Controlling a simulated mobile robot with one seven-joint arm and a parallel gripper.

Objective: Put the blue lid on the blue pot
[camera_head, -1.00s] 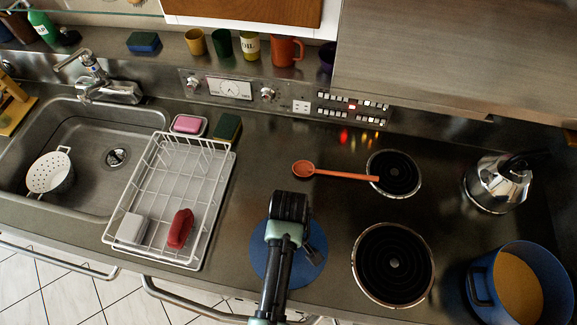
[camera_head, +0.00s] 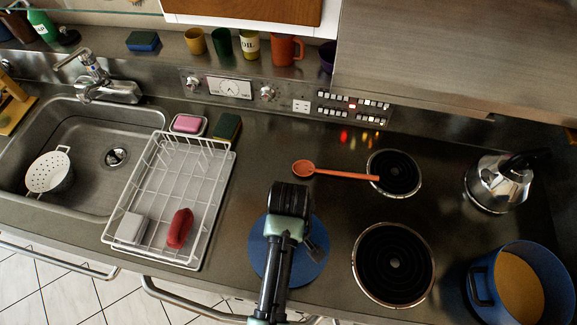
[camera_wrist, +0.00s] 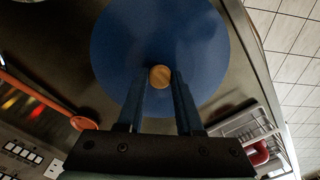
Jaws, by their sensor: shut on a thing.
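The blue lid (camera_head: 313,268) is a flat round disc with a round wooden knob (camera_wrist: 160,77), seen under my arm at the front of the counter. In the wrist view the lid (camera_wrist: 190,35) fills the top middle. My gripper (camera_wrist: 159,80) is shut on the knob, one finger on each side. In the head view my arm covers the fingers and knob, and I cannot tell whether the lid touches the counter. The blue pot (camera_head: 482,292) stands open at the front right, with yellowish contents or interior visible. It is apart from the lid.
Two coil burners, the front one (camera_head: 394,264) and the back one (camera_head: 394,173), lie between lid and pot. An orange spoon (camera_head: 340,173) lies beside the back burner. A kettle (camera_head: 497,184) stands behind the pot. A white dish rack (camera_head: 210,207) stands left of the lid.

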